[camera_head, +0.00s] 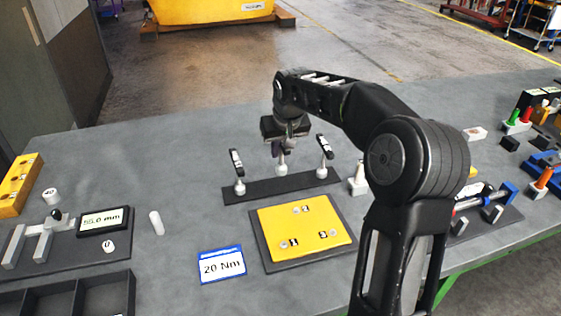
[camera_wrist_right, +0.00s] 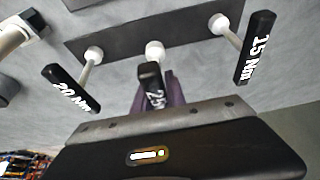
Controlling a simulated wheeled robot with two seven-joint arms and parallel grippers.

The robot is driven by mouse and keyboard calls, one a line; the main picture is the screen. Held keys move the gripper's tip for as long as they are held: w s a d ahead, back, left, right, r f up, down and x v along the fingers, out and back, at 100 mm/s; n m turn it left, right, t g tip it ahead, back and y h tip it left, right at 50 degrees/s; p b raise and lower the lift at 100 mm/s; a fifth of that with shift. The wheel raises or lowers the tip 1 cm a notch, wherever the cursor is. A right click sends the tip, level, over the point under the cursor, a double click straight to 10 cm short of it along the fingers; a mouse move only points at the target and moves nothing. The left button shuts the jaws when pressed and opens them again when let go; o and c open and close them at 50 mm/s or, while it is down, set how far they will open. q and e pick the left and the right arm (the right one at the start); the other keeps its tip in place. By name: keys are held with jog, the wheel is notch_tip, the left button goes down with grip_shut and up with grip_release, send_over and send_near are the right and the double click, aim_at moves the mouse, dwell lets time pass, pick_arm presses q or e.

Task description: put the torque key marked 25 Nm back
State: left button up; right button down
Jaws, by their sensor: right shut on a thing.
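The torque key marked 25 (camera_wrist_right: 152,88) has a black handle and a white round end. My right gripper (camera_head: 286,146), which also shows in the wrist view (camera_wrist_right: 168,92), is shut on its handle. The key's white lower end (camera_head: 282,168) is at the middle of a dark rack strip (camera_head: 258,191), between two other keys. I cannot tell whether it is fully seated. The key marked 20 Nm (camera_wrist_right: 72,88) and the key marked 15 Nm (camera_wrist_right: 256,48) stand at the strip's two ends. My left gripper is out of view.
A yellow plate (camera_head: 305,222) with numbered spots lies in front of the strip. A blue-edged card reading 20 Nm (camera_head: 222,265) lies to its left. A gauge reading 55.0 mm (camera_head: 104,221) is further left. The bench behind the strip is clear.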

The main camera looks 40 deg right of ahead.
aim_at(281, 158)
jog(key=shift+f, duration=0.15)
jog(key=shift+f, duration=1.75)
jog(key=shift+f, duration=0.2)
jog(key=c, duration=1.4)
grip_release()
jog(key=shift+o, duration=0.2)
jog(key=shift+r+p, duration=0.25)
jog(key=shift+p, duration=0.05)
jog(key=b+v, duration=0.1)
jog(key=v, duration=1.1)
jog(key=shift+a, duration=0.1)
